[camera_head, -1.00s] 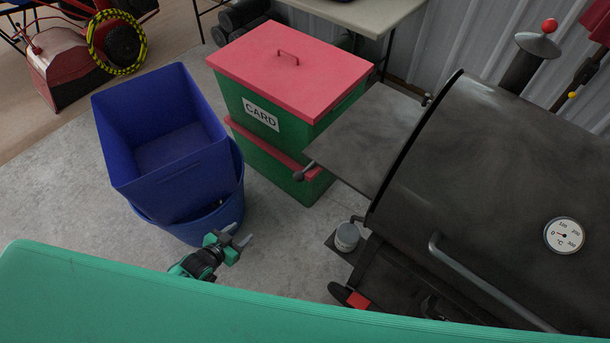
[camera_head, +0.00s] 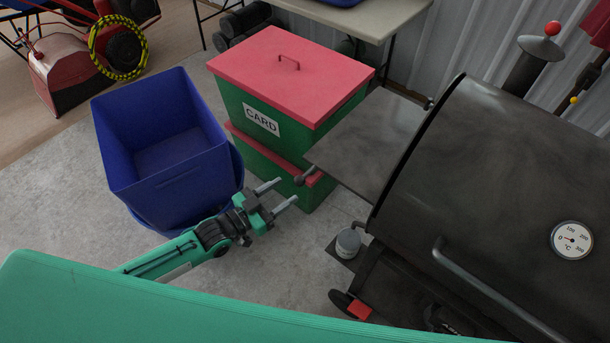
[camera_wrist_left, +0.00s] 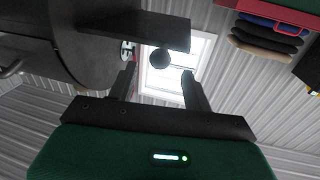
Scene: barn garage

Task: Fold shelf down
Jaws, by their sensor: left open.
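The dark metal side shelf (camera_head: 368,137) sticks out level from the left side of the black barrel grill (camera_head: 490,190) in the head view. In the left wrist view the shelf (camera_wrist_left: 150,27) is above, with the dark knob (camera_wrist_left: 160,58) hanging in line with the gap between my open fingers (camera_wrist_left: 158,85). My right gripper is not in view.
Stacked green boxes with a red lid (camera_head: 290,62) stand right behind the gripper and shelf. A blue bin (camera_head: 165,165) stands to the left. A small grey can (camera_head: 348,243) is on the grill's lower ledge. Concrete floor is clear in front.

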